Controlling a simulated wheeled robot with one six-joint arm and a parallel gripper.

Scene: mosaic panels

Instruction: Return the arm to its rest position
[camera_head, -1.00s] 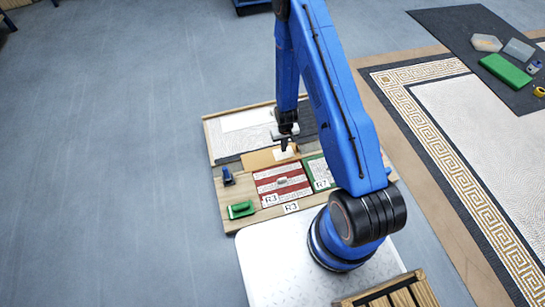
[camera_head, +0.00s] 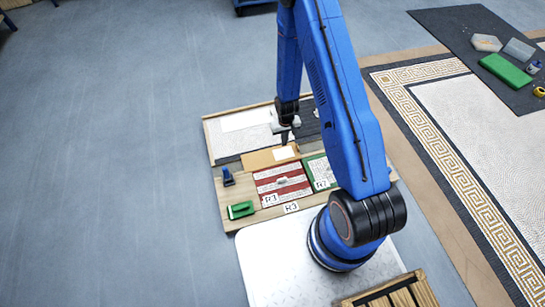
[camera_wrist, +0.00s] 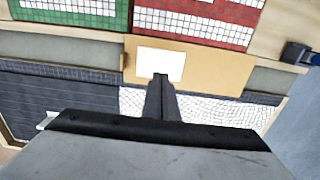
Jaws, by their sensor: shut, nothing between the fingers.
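My gripper (camera_head: 285,140) is shut and empty. In the head view it hangs above the wooden board (camera_head: 232,212), over the tan card with a white label (camera_head: 262,158). In the wrist view its closed fingers (camera_wrist: 160,84) point at the white label (camera_wrist: 160,64) of that card; I cannot tell the exact height above it. My blue arm partly hides the right side of the board.
The board carries a red-and-white panel (camera_head: 282,186), a green panel (camera_head: 316,172), a green-handled tool (camera_head: 241,210) and a small blue item (camera_head: 228,176). A wooden crate (camera_head: 395,294) stands at the bottom.

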